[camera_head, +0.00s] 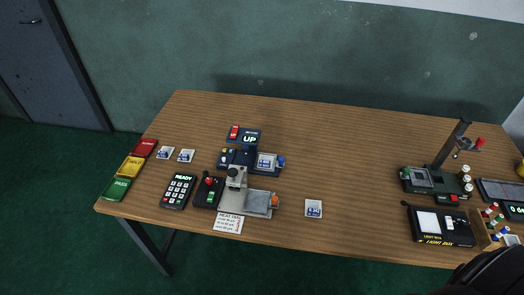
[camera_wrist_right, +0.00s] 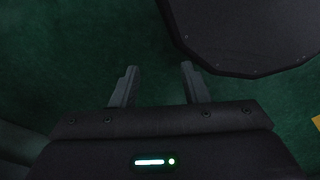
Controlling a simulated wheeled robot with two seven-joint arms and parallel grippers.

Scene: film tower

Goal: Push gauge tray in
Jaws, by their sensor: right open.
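I cannot tell for sure which part is the gauge tray. A grey press-like device (camera_head: 235,178) near the table's front left has a flat grey tray (camera_head: 257,202) sticking out to the right, with an orange knob at its end. Behind it, a dark blue device (camera_head: 240,158) has a tray with a white-blue card (camera_head: 267,160) and a blue knob on its right. My right gripper (camera_wrist_right: 158,87) is open and empty over the green floor in the right wrist view, away from these devices. My left gripper is out of view.
A blue unit reading UP (camera_head: 248,138), a keypad (camera_head: 180,190), a red-levered control box (camera_head: 208,192) and coloured trays (camera_head: 130,166) are at left. A dark green stand device (camera_head: 436,182) and light box (camera_head: 440,226) are at right. The table's middle is mostly clear.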

